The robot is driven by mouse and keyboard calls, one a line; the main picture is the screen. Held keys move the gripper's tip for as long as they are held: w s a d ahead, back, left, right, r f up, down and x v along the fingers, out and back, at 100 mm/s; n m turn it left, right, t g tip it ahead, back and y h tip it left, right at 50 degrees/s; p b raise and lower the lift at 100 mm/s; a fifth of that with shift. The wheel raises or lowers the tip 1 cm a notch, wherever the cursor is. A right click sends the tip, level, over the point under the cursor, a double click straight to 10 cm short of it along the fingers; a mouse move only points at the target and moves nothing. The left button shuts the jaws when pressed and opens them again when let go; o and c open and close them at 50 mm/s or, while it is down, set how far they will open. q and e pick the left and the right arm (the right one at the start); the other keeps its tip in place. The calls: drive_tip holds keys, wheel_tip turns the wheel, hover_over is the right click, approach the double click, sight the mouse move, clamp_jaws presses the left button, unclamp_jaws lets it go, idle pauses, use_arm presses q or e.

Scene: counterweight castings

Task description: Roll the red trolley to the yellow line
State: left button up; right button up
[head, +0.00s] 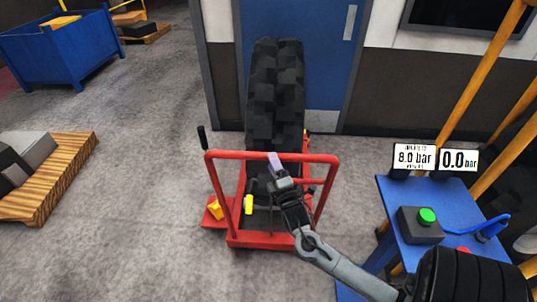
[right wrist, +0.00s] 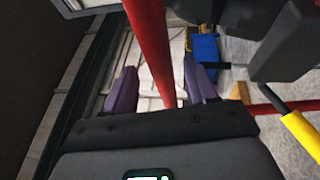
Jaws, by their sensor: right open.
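The red trolley (head: 275,239) stands on the grey floor in front of a blue door, with a large black tyre (head: 275,85) upright on it. Its red handle frame (head: 225,155) faces me. My right gripper (head: 276,163) is at the top bar of the handle. In the right wrist view a red bar (right wrist: 150,45) passes between the open purple fingers of my right gripper (right wrist: 162,90), with gaps on both sides. I cannot make out a yellow line on the floor. My left gripper is not in view.
A blue bench (head: 385,190) with a green button (head: 427,215) and pressure displays (head: 414,156) stands close on the right. A wooden pallet (head: 75,165) and a blue bin (head: 60,55) are on the left. The floor between pallet and trolley is clear.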

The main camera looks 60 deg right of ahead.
drive_tip(key=shift+b+x, duration=0.3)
drive_tip(key=shift+x, duration=2.45)
drive_tip(key=shift+c, duration=0.5)
clamp_jaws()
